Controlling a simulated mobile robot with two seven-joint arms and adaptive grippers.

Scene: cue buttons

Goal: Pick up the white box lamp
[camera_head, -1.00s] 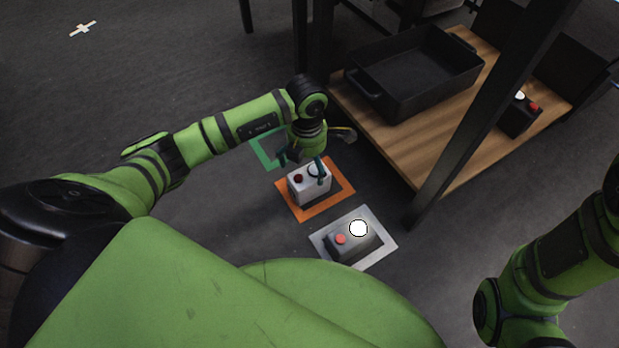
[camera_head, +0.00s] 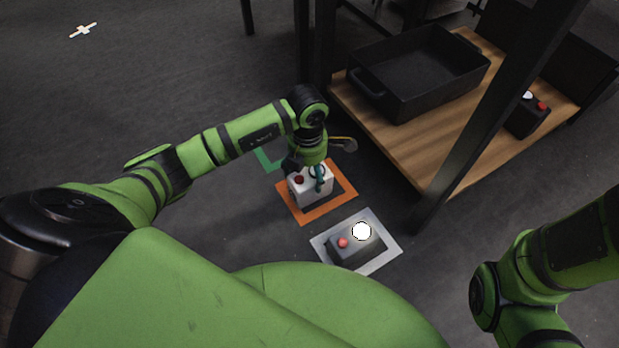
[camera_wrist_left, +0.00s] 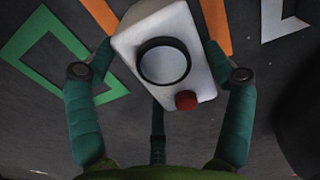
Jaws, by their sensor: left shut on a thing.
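The white box lamp (camera_head: 310,191) has a red button and a round lens on top. It stands at the orange square outline on the floor in the head view. My left gripper (camera_head: 307,180) is over it with a finger on either side, shut on it. In the left wrist view the white box lamp (camera_wrist_left: 178,35) sits between the teal fingertips of the left gripper (camera_wrist_left: 160,72). Whether its base touches the floor is hard to tell. My right arm shows at the right edge, but its gripper is out of view.
A grey box lamp (camera_head: 354,246) with a lit white lens stands on a white square just in front. A green outline (camera_head: 268,158) lies behind. A low wooden shelf (camera_head: 440,165) holds a black bin (camera_head: 420,75) and a black box lamp (camera_head: 524,120). A dark post stands at its corner.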

